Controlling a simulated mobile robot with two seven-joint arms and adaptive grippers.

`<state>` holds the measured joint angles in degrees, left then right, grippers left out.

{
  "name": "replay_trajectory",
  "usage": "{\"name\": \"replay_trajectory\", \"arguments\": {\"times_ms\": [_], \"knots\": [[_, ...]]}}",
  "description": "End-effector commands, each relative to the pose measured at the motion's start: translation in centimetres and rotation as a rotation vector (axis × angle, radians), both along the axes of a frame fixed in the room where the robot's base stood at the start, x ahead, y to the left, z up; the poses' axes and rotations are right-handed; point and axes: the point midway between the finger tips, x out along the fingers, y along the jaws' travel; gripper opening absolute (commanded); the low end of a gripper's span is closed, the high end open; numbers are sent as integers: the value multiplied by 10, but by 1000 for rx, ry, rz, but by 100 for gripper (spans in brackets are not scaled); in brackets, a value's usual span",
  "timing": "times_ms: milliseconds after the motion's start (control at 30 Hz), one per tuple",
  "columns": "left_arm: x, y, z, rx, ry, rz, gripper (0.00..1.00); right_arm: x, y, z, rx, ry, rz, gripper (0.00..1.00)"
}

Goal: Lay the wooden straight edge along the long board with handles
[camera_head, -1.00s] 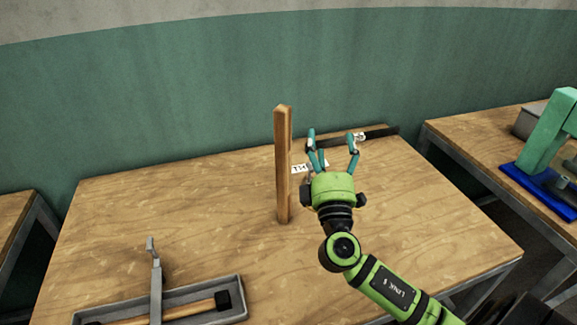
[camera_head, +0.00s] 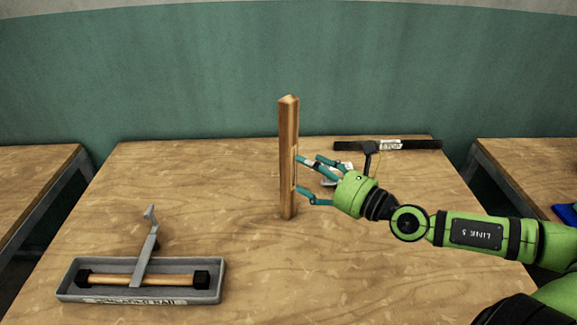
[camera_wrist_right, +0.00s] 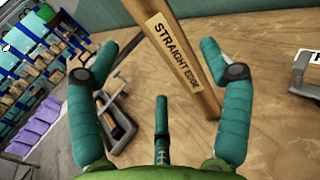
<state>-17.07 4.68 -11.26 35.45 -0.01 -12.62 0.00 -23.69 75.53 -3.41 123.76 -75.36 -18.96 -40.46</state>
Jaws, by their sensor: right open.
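The wooden straight edge (camera_head: 288,160) stands upright on the table. Its "STRAIGHT EDGE" label shows in the right wrist view (camera_wrist_right: 174,48). My right gripper (camera_head: 312,180) is just to its right, with fingers open and pointing left at it. In the wrist view the straight edge rises ahead of the spread fingers (camera_wrist_right: 162,85); I cannot tell whether they touch it. A long dark bar with a white label (camera_head: 415,145) lies at the back right; I cannot tell whether it is the board with handles. My left gripper is not in view.
A grey tray (camera_head: 72,290) at the front left holds a wooden bar with black ends, and a grey lever (camera_head: 146,250) rises from it. A black-topped item (camera_head: 370,148) is partly hidden behind my gripper. The table's middle left is clear.

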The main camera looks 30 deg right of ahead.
Motion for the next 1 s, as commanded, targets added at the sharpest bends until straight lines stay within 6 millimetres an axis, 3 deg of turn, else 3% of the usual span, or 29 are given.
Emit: {"name": "replay_trajectory", "arguments": {"times_ms": [433,800,1000], "knots": [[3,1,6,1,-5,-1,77,14,4,4,6,-3,-2,79],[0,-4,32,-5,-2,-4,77,46,16,7,9,-4,-2,79],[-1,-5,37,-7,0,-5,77,56,21,4,6,-1,1,79]]}}
